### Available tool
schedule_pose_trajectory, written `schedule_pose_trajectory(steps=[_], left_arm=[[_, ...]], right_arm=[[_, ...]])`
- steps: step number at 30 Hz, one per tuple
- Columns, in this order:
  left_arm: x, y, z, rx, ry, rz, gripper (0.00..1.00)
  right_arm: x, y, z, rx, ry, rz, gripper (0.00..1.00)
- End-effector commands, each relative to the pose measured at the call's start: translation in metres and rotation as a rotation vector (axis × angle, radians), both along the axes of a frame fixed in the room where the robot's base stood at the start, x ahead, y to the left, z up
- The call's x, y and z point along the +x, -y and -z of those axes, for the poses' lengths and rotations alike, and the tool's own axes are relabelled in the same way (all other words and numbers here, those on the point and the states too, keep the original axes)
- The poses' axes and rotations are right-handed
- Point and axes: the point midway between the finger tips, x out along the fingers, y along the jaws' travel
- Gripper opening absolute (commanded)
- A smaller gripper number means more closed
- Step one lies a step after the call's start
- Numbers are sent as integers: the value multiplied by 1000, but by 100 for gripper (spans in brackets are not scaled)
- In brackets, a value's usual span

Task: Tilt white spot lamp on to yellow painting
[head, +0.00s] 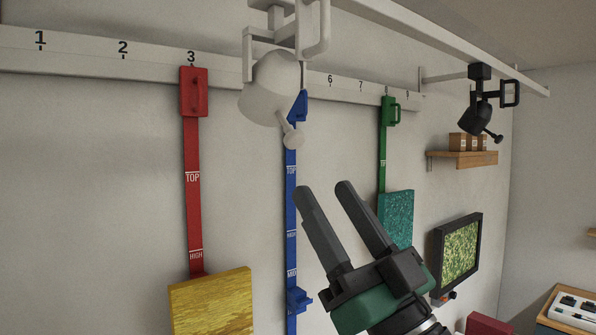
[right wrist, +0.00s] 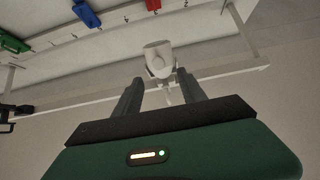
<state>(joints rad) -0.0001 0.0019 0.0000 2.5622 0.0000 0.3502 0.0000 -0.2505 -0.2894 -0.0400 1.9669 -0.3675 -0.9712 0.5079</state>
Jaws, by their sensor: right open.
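The white spot lamp (head: 272,88) hangs from the overhead rail at top centre, with a small knobbed handle (head: 292,138) at its lower right. The yellow painting (head: 212,303) is at the lower left, below the red strap, its bottom cut off by the frame. My right gripper (head: 322,188) is open and empty, below and to the right of the lamp, fingers pointing up. In the right wrist view the lamp (right wrist: 158,58) shows beyond and between the open fingers, apart from them. My left gripper is not in view.
A black spot lamp (head: 480,105) hangs farther right on the rail (head: 430,40). Red (head: 193,150), blue (head: 291,210) and green (head: 383,150) straps hang from a numbered wall rail. A teal painting (head: 396,215) and a framed green picture (head: 458,255) are behind my right gripper.

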Motion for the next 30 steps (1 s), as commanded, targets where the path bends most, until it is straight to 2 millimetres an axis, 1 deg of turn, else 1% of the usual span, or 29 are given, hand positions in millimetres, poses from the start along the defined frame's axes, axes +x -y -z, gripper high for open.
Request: schedule_pose_trajectory(steps=[1, 4, 9, 12, 17, 19, 25, 26, 30], left_arm=[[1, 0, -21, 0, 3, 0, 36], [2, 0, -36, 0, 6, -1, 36], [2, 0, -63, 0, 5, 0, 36], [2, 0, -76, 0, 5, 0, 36], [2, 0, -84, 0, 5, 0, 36], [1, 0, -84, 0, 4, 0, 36], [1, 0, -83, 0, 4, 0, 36], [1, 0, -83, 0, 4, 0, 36], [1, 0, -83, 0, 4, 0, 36]], right_arm=[[8, -4, -18, -1, -7, -1, 48], [20, -7, -32, 1, -6, 0, 48], [42, -18, -59, 4, -7, 0, 48], [53, -24, -71, 5, -6, 1, 48], [61, -34, -79, 3, -5, 1, 48], [62, -38, -79, 2, -5, 1, 48], [63, -40, -77, 1, -5, 1, 48], [63, -41, -77, 1, -5, 1, 46], [63, -39, -77, 2, -5, 1, 27]])
